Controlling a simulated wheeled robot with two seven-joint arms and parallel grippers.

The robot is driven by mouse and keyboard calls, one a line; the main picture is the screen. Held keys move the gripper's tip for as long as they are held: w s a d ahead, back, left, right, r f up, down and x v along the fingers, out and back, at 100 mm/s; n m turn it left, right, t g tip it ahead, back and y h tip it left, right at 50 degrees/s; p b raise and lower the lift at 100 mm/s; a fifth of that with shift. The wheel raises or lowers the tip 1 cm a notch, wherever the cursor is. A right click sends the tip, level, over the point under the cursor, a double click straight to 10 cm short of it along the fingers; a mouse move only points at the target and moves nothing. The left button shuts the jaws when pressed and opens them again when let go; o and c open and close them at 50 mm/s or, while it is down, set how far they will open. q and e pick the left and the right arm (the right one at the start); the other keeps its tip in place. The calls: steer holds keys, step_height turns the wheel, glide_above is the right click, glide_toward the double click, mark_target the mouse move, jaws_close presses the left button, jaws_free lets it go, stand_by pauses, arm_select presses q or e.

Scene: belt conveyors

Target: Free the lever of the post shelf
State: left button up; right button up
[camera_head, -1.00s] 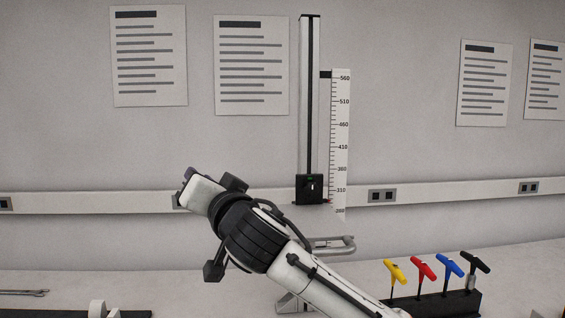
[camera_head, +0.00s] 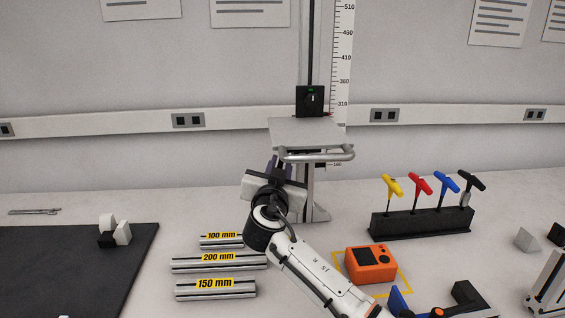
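The post shelf stands at the back middle of the table. Its grey post (camera_head: 309,190) rises from a foot, with a flat shelf plate (camera_head: 305,131) and a tubular handle (camera_head: 318,155) at the front edge. A black box (camera_head: 310,101) with a green light sits above the plate, in front of a ruled scale (camera_head: 343,60). I cannot make out the lever clearly; my arm hides part of the area under the plate. My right gripper (camera_head: 271,163) is just below the plate's left front, its purple-tipped fingers mostly hidden by its body. My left gripper is not in view.
Labelled metal bars (camera_head: 218,263) lie left of my arm. An orange device (camera_head: 370,264) lies right of it. A black rack (camera_head: 420,221) holds coloured T-handle tools. A dark mat (camera_head: 60,270) with a white-and-black block (camera_head: 114,232) covers the left.

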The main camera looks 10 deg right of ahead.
steer(key=shift+b+x, duration=0.6)
steer(key=shift+x, duration=1.3)
jaws_close()
steer(key=g+p, duration=0.1)
steer(key=p, duration=0.1)
steer(key=s+g+p, duration=0.1)
steer(key=p, duration=0.2)
steer(key=g+p, duration=0.1)
steer(key=p, duration=0.1)
steer(key=shift+s+f+n+g+y+p, duration=0.25)
steer(key=shift+s+n+g+y+p, duration=0.05)
steer(key=shift+g+y, duration=0.1)
steer(key=shift+s+f, duration=0.1)
steer(key=shift+f, duration=0.15)
